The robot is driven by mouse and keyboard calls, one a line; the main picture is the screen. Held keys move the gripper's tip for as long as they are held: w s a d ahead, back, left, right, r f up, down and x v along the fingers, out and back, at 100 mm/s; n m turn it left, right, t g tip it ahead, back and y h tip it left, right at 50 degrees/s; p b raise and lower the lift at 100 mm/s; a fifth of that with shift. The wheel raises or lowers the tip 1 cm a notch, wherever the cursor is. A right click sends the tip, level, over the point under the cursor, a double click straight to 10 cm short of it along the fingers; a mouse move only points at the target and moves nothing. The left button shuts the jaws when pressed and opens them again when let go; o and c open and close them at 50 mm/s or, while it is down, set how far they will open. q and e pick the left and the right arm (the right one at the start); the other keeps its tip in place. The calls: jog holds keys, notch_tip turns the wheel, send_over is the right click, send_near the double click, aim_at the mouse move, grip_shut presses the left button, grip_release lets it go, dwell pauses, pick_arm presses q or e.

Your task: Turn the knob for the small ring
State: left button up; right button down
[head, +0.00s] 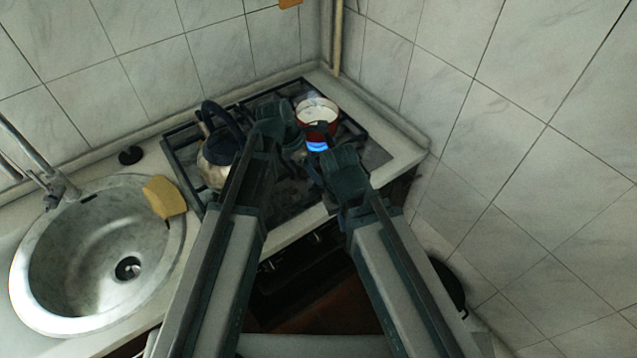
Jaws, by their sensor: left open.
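The gas stove (374,155) has a dark grate and several burners. A blue flame (317,146) burns under a red enamel pot (318,112) with a pale inside, at the back right. Knobs (318,237) show as small spots on the stove's dark front, between my arms; their settings are too small to read, and others may be hidden. I cannot tell which one belongs to the small ring. My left gripper (290,128) is over the stove between the kettle and the pot, open and empty. My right gripper (322,140) is in front of the pot; its jaws are unclear.
A kettle (215,160) with a dark handle stands on the stove's left side, close to my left arm. A round sink (60,250) with a yellow sponge (165,197) on its rim is at the left. Tiled walls (530,150) close in behind and right.

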pick_arm(q)
jog(key=b+x, duration=0.2)
jog(key=x, duration=0.2)
pick_arm(e)
notch_tip(320, 180, down, 4)
jog(key=shift+r, duration=0.2)
pick_arm(q)
jog(key=shift+r, duration=0.1)
grip_shut()
